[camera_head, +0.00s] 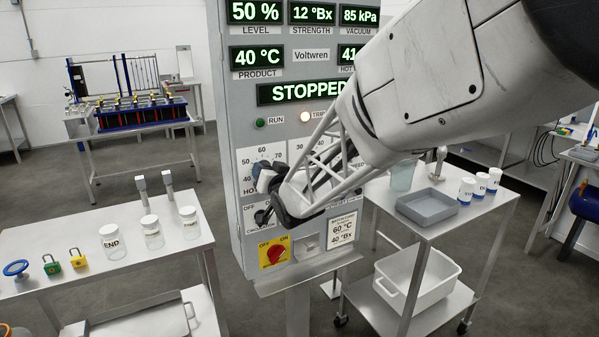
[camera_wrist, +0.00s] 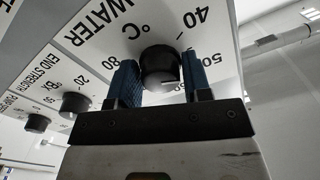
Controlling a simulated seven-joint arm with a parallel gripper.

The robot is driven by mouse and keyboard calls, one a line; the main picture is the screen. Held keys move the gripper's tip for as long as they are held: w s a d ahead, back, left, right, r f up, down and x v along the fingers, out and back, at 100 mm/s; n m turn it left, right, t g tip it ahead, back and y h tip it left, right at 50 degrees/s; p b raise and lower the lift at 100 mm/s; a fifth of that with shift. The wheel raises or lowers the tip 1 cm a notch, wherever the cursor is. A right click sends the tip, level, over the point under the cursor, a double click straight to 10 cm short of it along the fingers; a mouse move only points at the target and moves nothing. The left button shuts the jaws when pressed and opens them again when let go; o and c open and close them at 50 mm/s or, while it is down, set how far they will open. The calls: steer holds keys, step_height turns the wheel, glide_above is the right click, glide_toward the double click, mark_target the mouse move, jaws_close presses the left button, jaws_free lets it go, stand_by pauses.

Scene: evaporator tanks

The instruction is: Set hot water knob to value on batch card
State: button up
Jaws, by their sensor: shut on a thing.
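The hot water knob (camera_wrist: 160,64) is black and round, on a white dial plate lettered WATER °C. My gripper (camera_wrist: 160,82) has its two blue-padded fingers on either side of the knob and is shut on it. In the wrist view the dial appears upside down, with 80 at left and 40 at right; the knob's exact setting is hard to read. In the head view my gripper (camera_head: 266,180) is at the dial plate (camera_head: 257,157) and hides the knob. The batch card (camera_head: 341,230) below reads 60 °C and 40 °Bx.
The END STRENGTH knob (camera_wrist: 75,103) and another knob (camera_wrist: 38,122) sit alongside. The display (camera_head: 300,91) reads STOPPED; the hot water readout (camera_head: 352,54) is partly hidden by my arm. A red switch (camera_head: 276,251) is below. Side tables (camera_head: 120,245) flank the panel.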

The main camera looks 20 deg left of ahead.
steer(key=m, duration=1.3)
steer(key=shift+r+m, duration=0.1)
steer(key=shift+m, duration=0.3)
steer(key=o, duration=0.9)
steer(key=shift+s, duration=0.2)
steer(key=v, duration=0.7)
steer(key=shift+d, duration=0.25)
steer(key=shift+s, duration=0.15)
